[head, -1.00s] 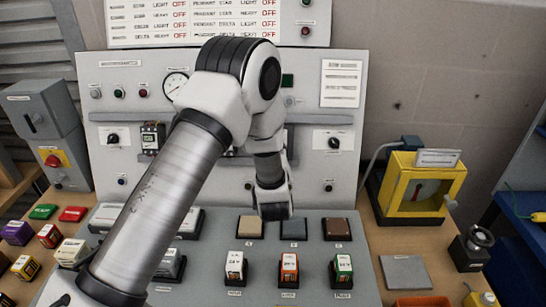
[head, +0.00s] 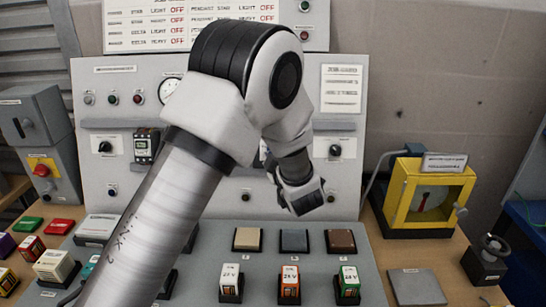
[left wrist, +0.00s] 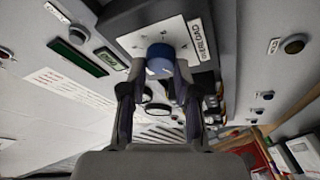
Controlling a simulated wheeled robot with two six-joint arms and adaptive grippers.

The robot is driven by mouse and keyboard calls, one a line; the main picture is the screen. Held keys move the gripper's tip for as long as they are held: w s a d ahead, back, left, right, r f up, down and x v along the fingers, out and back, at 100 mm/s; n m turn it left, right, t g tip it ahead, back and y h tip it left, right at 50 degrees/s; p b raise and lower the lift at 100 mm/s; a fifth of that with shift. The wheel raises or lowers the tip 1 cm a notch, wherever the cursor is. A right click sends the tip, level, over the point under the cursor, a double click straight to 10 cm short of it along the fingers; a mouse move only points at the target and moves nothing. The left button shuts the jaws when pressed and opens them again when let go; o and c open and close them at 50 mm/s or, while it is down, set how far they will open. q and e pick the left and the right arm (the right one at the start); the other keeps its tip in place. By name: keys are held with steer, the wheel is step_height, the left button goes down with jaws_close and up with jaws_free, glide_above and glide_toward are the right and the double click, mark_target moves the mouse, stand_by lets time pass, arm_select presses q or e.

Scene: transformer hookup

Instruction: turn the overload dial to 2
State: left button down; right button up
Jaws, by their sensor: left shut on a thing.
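The overload dial (left wrist: 159,52) is a blue knob on a white scale plate (left wrist: 172,30), on a dark unit with an OVERLOAD label (left wrist: 200,38) in the left wrist view. My left gripper (left wrist: 155,73) is shut on the dial, one finger on each side. The picture is too small to read the setting. In the head view my left arm comes across the grey panel (head: 118,160), and its wrist is low in front of it. The arm hides the dial and fingers there. My right gripper is in neither view.
Below the panel, a grey sloped desk (head: 210,255) carries square pads and several upright blocks. A yellow framed meter (head: 428,198) stands to the right. A wheel device (head: 487,260) is at the far right. A grey disconnect box (head: 35,125) is at the left.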

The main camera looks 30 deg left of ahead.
arm_select(q)
steer(key=shift+w+r+n, duration=0.1)
steer(key=shift+r+n, duration=0.05)
steer(key=shift+n, duration=0.15)
steer(key=c, duration=0.9)
jaws_free()
steer(key=shift+o, duration=0.3)
steer(key=shift+w+f, duration=0.2)
steer(key=shift+f, duration=0.05)
steer(key=v, duration=0.7)
steer(key=shift+s+d, duration=0.15)
steer(key=shift+d, duration=0.05)
